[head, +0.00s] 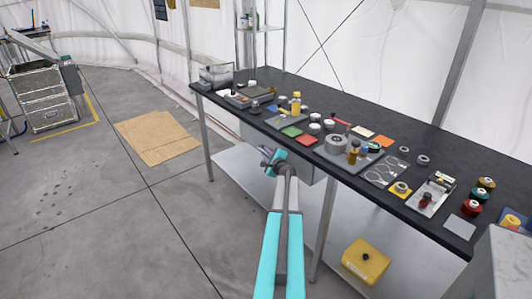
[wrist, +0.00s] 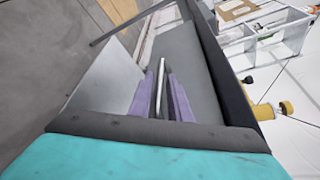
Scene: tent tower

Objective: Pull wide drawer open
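The wide drawer (head: 305,172) is a grey box front hung under the black worktop, partly hidden by my arm in the head view. A thin silver handle bar (wrist: 162,62) runs between the two purple fingers of my gripper (wrist: 164,92), with a finger close on each side. My gripper also shows in the head view (head: 270,158), at the drawer front just below the worktop edge. The fingers look closed on the bar; the exact contact is hard to see.
The black worktop (head: 285,83) above carries spools, bottles, trays and small parts. Table legs (head: 325,225) and a lower shelf (head: 240,170) stand below. A yellow box (head: 366,261) sits low at the right. The concrete floor at left is free around a cardboard sheet (head: 157,137).

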